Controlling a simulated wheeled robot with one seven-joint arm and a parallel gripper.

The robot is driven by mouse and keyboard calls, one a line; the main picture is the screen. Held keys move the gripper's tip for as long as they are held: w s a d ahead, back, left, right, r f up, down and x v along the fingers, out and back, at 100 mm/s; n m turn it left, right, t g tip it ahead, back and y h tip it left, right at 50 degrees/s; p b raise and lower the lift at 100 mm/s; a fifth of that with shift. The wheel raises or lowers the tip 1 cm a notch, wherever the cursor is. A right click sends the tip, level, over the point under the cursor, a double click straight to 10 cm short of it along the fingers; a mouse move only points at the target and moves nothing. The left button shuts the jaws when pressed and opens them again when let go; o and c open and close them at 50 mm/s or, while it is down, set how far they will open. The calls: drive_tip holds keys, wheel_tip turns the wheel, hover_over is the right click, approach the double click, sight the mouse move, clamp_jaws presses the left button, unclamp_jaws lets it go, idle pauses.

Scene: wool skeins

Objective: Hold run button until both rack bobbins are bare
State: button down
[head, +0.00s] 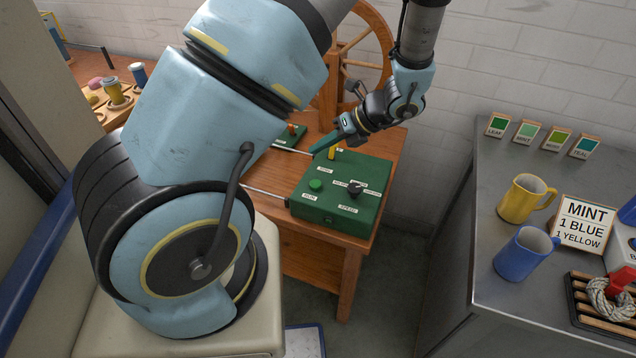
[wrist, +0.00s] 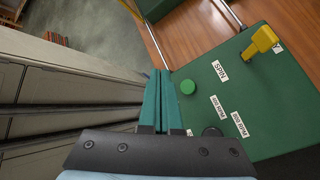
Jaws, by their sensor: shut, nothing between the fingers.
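The green control box (head: 335,215) sits on a wooden table. Its round green button (head: 316,185) is beside a label that seems to read RUN; the button also shows in the wrist view (wrist: 187,87). My gripper (head: 318,150) is shut and empty, its teal fingers above the box's far left side. In the wrist view the fingers (wrist: 160,72) lie left of the button, apart from it. At far left a wooden rack (head: 118,106) holds a yellow bobbin (head: 114,91) and a blue bobbin (head: 138,73). Both look coloured, not bare; detail is small.
The box also carries a yellow lever (wrist: 262,40) and a black knob (head: 355,189). A wooden wheel (head: 362,45) stands behind my wrist. The grey bench (head: 480,230) at right holds a yellow mug (head: 524,199), a blue mug (head: 522,254) and a MINT card (head: 583,224).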

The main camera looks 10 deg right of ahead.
drive_tip(key=shift+f, duration=0.15)
drive_tip(key=b, duration=0.6)
hover_over(319, 185)
wheel_tip(319, 185, down, 7)
drive_tip(key=shift+r, duration=0.2)
drive_tip(key=shift+f+b, duration=0.45)
drive_tip(key=shift+f, duration=0.5)
drive_tip(key=shift+f, duration=0.1)
idle(0.6)
drive_tip(key=shift+f, duration=0.3)
